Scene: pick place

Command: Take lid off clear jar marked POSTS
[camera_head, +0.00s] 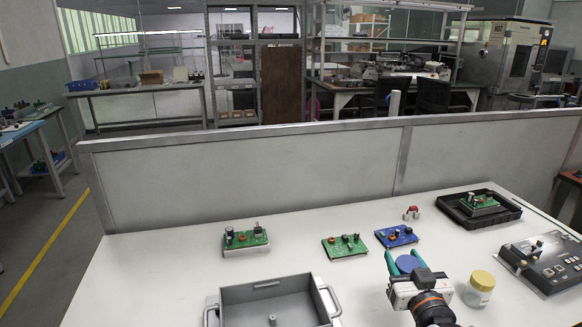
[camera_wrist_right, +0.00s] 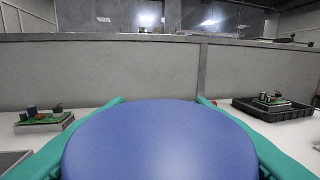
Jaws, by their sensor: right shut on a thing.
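My right gripper (camera_head: 405,259) is at the right front of the white table. Its green fingers are shut on a round blue lid (camera_head: 409,264), one on each side. In the right wrist view the blue lid (camera_wrist_right: 160,145) fills the lower middle between the fingers (camera_wrist_right: 161,101). Whether a jar is under this lid is hidden by the lid and gripper. A clear jar with a yellow lid (camera_head: 480,282) stands upright just right of the gripper, apart from it. No POSTS label is readable on it. My left gripper is not in view.
A grey handled bin (camera_head: 262,294) is left of the gripper. Green boards (camera_head: 246,240) (camera_head: 345,246) and a blue board (camera_head: 396,236) lie behind. A black tray (camera_head: 508,211) and dark device (camera_head: 548,262) are at right. A low partition (camera_head: 250,178) bounds the back.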

